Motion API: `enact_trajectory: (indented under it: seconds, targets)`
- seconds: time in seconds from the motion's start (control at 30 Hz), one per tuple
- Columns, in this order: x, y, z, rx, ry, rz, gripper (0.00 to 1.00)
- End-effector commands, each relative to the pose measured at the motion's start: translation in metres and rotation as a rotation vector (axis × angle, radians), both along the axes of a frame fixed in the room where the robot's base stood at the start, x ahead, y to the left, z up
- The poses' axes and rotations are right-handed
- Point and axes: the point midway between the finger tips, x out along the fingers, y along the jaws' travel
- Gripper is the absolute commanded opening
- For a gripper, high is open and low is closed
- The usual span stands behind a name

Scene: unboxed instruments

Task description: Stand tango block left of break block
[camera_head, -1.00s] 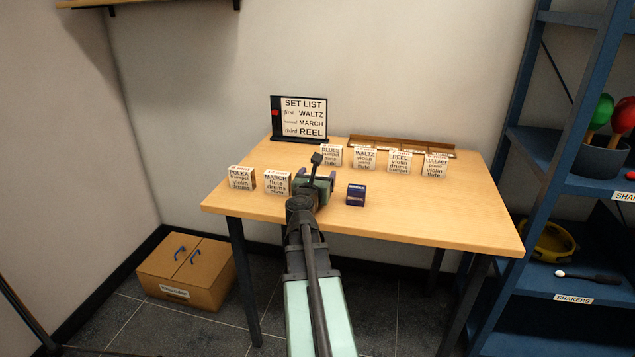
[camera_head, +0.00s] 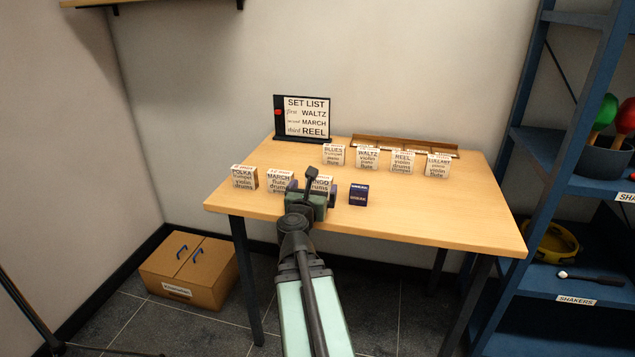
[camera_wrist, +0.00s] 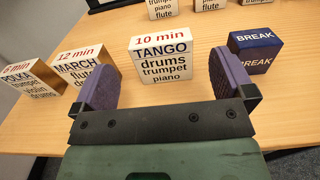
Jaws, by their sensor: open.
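The white tango block (camera_wrist: 163,60) stands upright on the table in the wrist view, its label facing me. It is partly hidden behind my gripper in the head view (camera_head: 322,184). The small dark blue break block (camera_wrist: 255,50) sits just to its right, with a gap between them; it also shows in the head view (camera_head: 359,195). My gripper (camera_wrist: 162,72) is open and empty, its purple pads spread wider than the tango block. It is on the near side of the block, and no pad appears to touch it. It also shows in the head view (camera_head: 312,190).
The march block (camera_head: 279,182) and polka block (camera_head: 243,177) stand to the left. Several more blocks, including waltz (camera_head: 367,158), stand farther back before a wooden rack (camera_head: 400,144). A set list board (camera_head: 306,117) is at the back left. The right table area (camera_head: 450,215) is clear.

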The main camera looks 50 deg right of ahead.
Motion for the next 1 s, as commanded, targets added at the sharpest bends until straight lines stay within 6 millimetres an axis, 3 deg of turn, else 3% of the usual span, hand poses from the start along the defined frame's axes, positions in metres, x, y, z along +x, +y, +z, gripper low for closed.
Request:
enact_trajectory:
  seconds: [0.23, 0.3, 0.37, 0.47, 0.5, 0.57, 0.6, 0.63, 0.7, 0.73, 0.77, 0.8, 0.9, 1.0]
  targets:
    - [0.005, 0.004, 0.001, -0.011, 0.016, 0.018, 1.0]
    - [0.022, 0.016, 0.003, -0.059, 0.082, 0.092, 1.0]
    - [0.051, 0.041, 0.006, -0.148, 0.198, 0.222, 1.0]
    - [0.121, 0.123, 0.0, -0.438, 0.526, 0.579, 1.0]
    - [0.146, 0.169, -0.01, -0.599, 0.684, 0.753, 1.0]
    - [0.169, 0.243, -0.035, -0.879, 0.923, 1.02, 1.0]
    - [0.174, 0.292, -0.057, -1.09, 1.078, 1.204, 1.0]
    - [0.171, 0.327, -0.076, -1.26, 1.192, 1.346, 1.0]
    - [0.144, 0.394, -0.121, -1.69, 1.428, 1.688, 1.0]
    - [0.127, 0.413, -0.137, -1.864, 1.506, 1.827, 1.0]
    - [0.11, 0.426, -0.149, 1.922, -1.492, -1.865, 1.0]
    - [0.089, 0.436, -0.161, 1.8, -1.334, -1.738, 1.0]
    - [0.051, 0.444, -0.171, 1.581, -1.083, -1.55, 1.0]
    - [0.038, 0.444, -0.172, 1.495, -0.997, -1.491, 1.0]
